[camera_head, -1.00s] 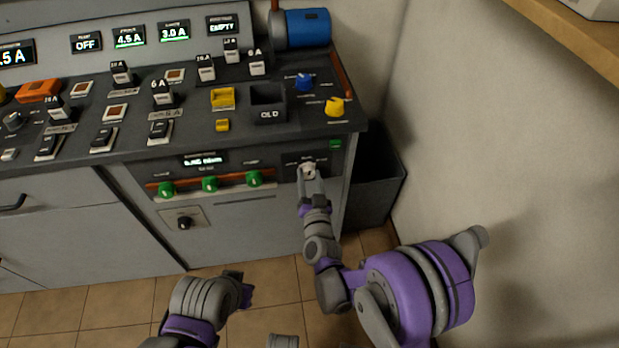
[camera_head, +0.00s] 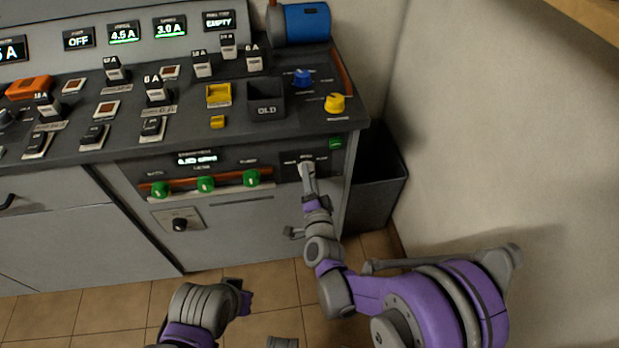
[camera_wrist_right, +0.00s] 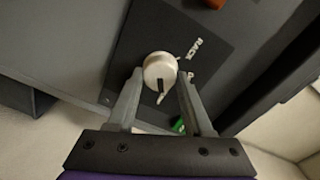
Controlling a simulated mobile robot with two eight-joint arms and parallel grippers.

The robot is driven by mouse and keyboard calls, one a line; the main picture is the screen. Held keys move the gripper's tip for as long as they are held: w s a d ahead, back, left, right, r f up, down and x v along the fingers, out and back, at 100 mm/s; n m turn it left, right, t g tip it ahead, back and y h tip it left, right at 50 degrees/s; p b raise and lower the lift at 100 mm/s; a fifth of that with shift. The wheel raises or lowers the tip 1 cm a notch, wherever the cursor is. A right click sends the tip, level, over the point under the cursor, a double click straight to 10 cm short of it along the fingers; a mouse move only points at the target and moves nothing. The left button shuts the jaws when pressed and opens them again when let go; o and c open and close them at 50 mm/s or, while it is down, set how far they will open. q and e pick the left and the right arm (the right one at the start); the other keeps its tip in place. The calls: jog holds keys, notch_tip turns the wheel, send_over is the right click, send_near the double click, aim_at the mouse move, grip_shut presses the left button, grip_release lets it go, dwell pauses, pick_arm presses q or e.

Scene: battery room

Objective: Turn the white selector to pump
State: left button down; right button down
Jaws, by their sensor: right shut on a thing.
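The white selector (camera_wrist_right: 159,68) is a round knob on a dark panel on the cabinet's front. A dark mark shows on its lower side in the right wrist view, and the word RACK is printed beside it. In the head view it is a small pale spot (camera_head: 305,166), mostly hidden by my gripper. My right gripper (camera_wrist_right: 160,82) is shut on the selector, one finger on each side. It also shows in the head view (camera_head: 307,174). My left gripper (camera_head: 244,297) is low in the head view, away from the cabinet; its fingers are not clear.
Several green knobs (camera_head: 205,184) sit on an orange strip left of the selector. A black knob (camera_head: 180,223) is below them. Above is the console top with blue (camera_head: 302,77) and yellow (camera_head: 335,103) knobs. A dark bin (camera_head: 377,185) stands right of the cabinet, near the wall.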

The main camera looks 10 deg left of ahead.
jog(key=shift+m, duration=0.5)
jog(key=shift+c, duration=1.5)
grip_release()
jog(key=v, duration=1.1)
jog(key=shift+p, duration=0.35)
jog(key=shift+w+r, duration=0.1)
